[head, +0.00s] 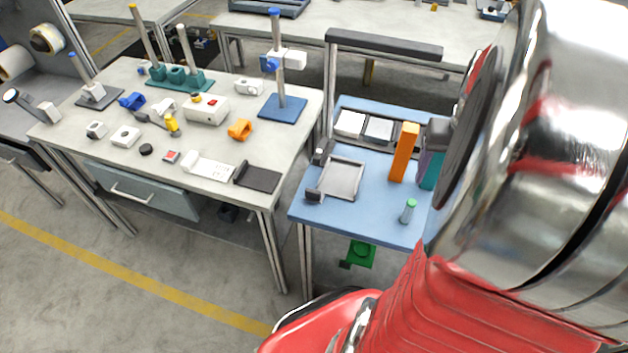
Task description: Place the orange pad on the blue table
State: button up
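The blue table (345,219) stands right of centre, its right part hidden behind my arm. A tall flat orange block (403,155) stands upright on it, close to a teal and purple upright piece (430,168) with a dark grey top. A smaller orange piece (240,129) with an opening lies on the grey-white table to the left. I cannot tell for certain which orange thing is the pad. My arm fills the right side of the view; my gripper does not show.
The blue table also holds a grey tray (358,179), white-filled dark trays (379,130) and a small green-capped bottle (408,211). The grey-white table (222,152) carries several fixtures and a blue-based stand (283,107). A green object (361,254) is below the blue table. Floor is open at lower left.

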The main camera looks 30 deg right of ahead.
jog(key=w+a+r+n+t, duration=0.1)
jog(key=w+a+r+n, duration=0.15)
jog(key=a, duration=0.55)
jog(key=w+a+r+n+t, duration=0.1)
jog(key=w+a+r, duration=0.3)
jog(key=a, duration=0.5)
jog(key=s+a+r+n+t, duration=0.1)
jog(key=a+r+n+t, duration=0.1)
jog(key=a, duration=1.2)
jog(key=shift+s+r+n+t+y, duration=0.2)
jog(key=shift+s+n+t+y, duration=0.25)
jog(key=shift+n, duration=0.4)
